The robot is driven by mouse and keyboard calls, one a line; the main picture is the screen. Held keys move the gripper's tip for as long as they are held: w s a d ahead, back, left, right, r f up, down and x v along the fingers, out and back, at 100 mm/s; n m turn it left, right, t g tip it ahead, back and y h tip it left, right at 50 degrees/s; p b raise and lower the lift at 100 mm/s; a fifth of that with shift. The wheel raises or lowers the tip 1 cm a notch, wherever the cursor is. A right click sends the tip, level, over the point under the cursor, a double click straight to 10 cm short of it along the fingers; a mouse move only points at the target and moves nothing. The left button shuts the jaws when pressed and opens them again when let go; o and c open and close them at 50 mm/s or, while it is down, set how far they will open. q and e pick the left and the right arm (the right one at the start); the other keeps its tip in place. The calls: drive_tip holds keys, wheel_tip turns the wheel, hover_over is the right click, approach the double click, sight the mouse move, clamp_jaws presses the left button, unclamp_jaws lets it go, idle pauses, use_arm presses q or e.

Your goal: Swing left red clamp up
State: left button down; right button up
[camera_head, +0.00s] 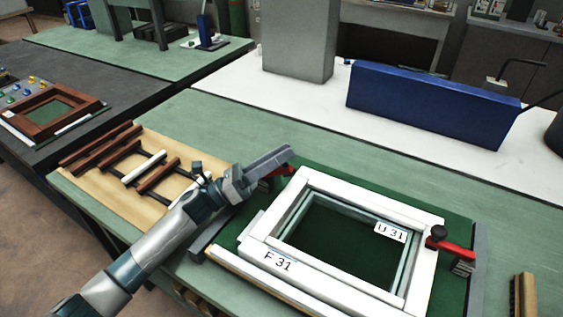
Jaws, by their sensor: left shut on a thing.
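The left red clamp (285,170) is at the back left of the white frame (258,248). Most of it is hidden behind my left gripper (284,157). My left gripper comes in from the lower left and is shut on the clamp's red lever, of which only small red parts show by the fingers. The white frame carries labels "F 31" and "U 31" and lies on a dark green board (465,290). A second red clamp (452,247) with a black knob is at the frame's right side. My right gripper is not in view.
A wooden board (88,178) with brown and white strips lies left of my left arm. A brush (524,296) is at the lower right. A blue box (430,105) and a grey block stand on the white table behind. The green tabletop behind the frame is clear.

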use_arm(q)
drive_tip(key=shift+r, duration=0.1)
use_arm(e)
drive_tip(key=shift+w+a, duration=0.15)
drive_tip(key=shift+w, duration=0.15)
